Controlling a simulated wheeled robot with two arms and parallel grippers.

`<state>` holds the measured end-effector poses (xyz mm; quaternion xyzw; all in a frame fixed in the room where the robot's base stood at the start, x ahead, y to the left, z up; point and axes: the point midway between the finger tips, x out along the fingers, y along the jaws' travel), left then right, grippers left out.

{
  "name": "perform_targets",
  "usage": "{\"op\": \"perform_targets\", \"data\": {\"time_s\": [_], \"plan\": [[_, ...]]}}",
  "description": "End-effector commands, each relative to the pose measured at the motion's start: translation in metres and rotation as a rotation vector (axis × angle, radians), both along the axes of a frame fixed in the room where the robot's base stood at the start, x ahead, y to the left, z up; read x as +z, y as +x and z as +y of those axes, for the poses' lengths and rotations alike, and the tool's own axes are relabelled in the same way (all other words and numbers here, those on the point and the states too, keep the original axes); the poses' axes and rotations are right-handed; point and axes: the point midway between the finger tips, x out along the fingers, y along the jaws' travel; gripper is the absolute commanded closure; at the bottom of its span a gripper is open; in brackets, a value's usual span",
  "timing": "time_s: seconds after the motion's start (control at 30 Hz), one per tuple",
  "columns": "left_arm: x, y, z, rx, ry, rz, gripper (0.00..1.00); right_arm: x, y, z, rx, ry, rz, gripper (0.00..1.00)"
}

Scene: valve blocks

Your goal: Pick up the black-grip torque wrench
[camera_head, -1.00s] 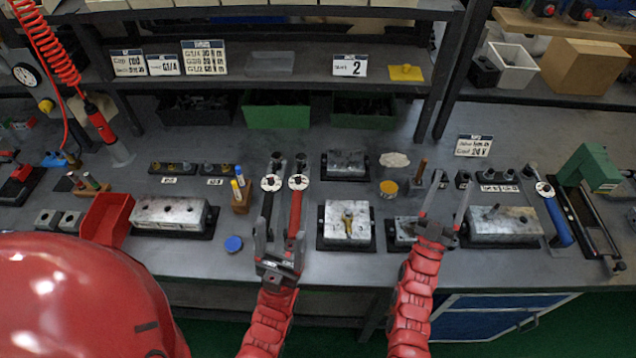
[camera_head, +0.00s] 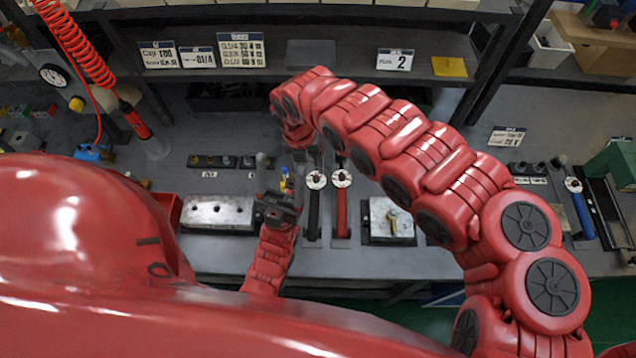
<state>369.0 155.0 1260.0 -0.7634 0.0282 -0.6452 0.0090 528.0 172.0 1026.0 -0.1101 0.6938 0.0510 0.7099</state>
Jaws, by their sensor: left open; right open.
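My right arm arches across the bench from the right. My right gripper (camera_head: 298,152) is at its end, behind the dials and near the wrenches' far ends. It is small and partly hidden, and I cannot tell whether it touches a wrench.
A metal valve block (camera_head: 218,212) lies left of my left gripper, and another (camera_head: 391,222) lies right of the wrenches. A blue-grip wrench (camera_head: 583,215) is at the far right. The shelf (camera_head: 350,62) overhangs the back. My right arm hides much of the bench's right half.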

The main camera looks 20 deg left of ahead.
Motion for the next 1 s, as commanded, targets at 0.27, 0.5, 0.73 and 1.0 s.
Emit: {"op": "perform_targets", "data": {"time_s": [0.27,0.5,0.73,1.0], "plan": [[-0.039,0.0,0.0,0.0,0.0,0.0,0.28,-0.056,-0.003,-0.015,0.026,-0.039,0.013,0.28],[-0.075,0.0,0.0,0.0,0.0,0.0,0.28,-0.107,-0.001,-0.018,0.024,-0.033,0.009,0.28],[-0.084,0.0,0.0,0.0,0.0,0.0,0.28,-0.121,0.0,-0.02,0.025,-0.031,0.007,0.28],[-0.115,0.0,0.0,0.0,0.0,0.0,0.28,-0.155,0.0,-0.019,0.025,-0.029,0.006,0.28]]}}
